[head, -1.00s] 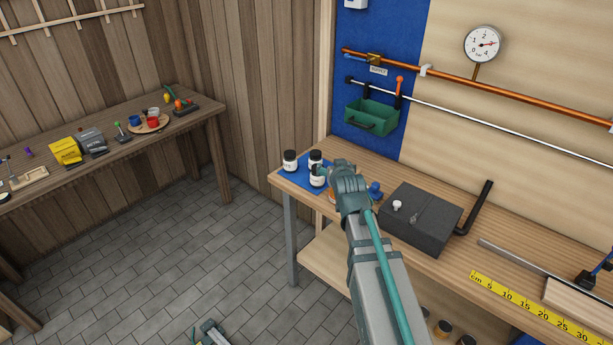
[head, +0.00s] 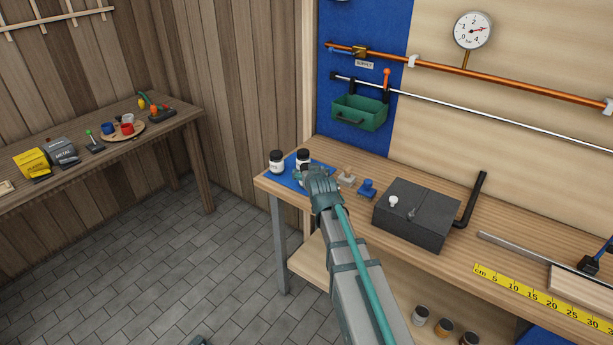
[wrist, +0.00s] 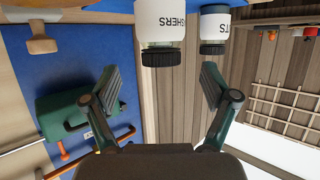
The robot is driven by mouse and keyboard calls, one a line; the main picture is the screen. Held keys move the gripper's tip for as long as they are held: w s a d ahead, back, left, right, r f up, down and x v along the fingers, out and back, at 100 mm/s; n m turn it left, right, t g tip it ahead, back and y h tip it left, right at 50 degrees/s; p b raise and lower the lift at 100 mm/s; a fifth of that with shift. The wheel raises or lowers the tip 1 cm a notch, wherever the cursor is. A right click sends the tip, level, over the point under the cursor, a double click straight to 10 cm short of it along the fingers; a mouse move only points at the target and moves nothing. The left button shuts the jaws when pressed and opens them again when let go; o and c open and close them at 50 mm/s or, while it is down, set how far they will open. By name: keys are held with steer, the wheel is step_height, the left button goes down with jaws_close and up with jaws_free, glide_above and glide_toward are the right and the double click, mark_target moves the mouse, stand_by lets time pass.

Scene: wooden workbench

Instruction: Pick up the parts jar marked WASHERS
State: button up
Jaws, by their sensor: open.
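The jar marked WASHERS (wrist: 160,25) shows upside down in the wrist view, white with a dark lid, cut off at the top edge. My gripper (wrist: 160,82) is open, its two fingers spread either side of the jar's line and apart from it. A second white jar (wrist: 214,28), its label partly cut to "TS", stands to the right and farther off. In the head view two white, dark-lidded jars, a left one (head: 277,161) and a right one (head: 303,159), show beside my gripper (head: 308,172). Their labels are too small to read there, and my arm hides part of this area.
The jars are on a blue mat (head: 287,180) at the bench's left end. A wooden-handled piece (head: 347,176), a blue piece (head: 367,188) and a dark box (head: 415,213) stand to the right. A green bin (head: 360,111) hangs on the wall behind.

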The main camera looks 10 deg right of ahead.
mark_target(306, 166)
steer(key=p+x, duration=0.1)
steer(key=x, duration=0.4)
steer(key=shift+w+a, duration=0.1)
steer(key=shift+w, duration=0.05)
steer(key=c, duration=1.5)
steer(key=shift+c, duration=0.2)
steer(key=shift+r, duration=0.15)
